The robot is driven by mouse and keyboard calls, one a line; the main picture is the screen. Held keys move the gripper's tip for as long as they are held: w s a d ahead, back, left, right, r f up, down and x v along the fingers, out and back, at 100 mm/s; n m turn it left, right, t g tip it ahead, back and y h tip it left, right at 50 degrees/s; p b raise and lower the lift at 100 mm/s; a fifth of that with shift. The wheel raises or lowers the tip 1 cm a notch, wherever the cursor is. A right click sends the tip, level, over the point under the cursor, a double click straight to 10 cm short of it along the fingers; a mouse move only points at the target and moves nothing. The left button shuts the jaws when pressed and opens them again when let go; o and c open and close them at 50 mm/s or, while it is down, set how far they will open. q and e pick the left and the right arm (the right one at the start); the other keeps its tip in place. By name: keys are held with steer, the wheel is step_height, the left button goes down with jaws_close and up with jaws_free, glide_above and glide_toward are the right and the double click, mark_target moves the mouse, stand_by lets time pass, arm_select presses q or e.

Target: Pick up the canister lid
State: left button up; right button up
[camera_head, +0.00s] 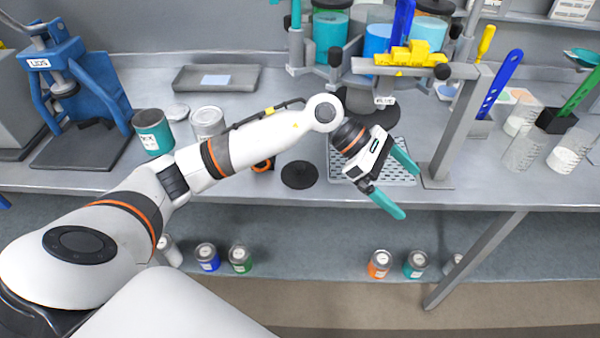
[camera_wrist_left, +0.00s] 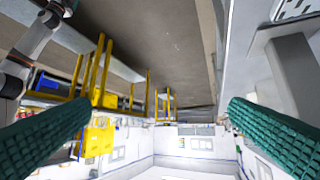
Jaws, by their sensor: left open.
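A flat black disc (camera_head: 300,175) lies near the bench's front edge; I cannot tell which disc is the canister lid. My right gripper is not seen.
A blue press (camera_head: 66,90) stands at the left and a grey tray (camera_head: 216,78) at the back. A perforated plate (camera_head: 395,172) lies under the agitator frame, whose grey post (camera_head: 455,125) is close to my left gripper. Several small cans stand on the lower shelf.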

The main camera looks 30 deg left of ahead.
arm_select(q)
steer(key=w+a+f+m+y, duration=0.25)
steer(key=a+y, duration=0.35)
steer(key=a, duration=0.6)
steer(key=g+y, duration=0.1)
steer(key=y, duration=0.5)
glide_toward(300, 165)
steer(key=shift+n, duration=0.45)
steer(key=f+p, duration=0.1)
steer(key=f, duration=0.3)
steer(key=shift+w+a+f+p, duration=0.1)
steer(key=shift+a+f+p, duration=0.15)
steer(key=shift+p, duration=0.1)
step_height(300, 165, down, 5)
steer(key=shift+d+r+p, duration=0.1)
steer(key=shift+p, duration=0.95)
steer(key=shift+f, duration=0.5)
steer(key=c, duration=0.8)
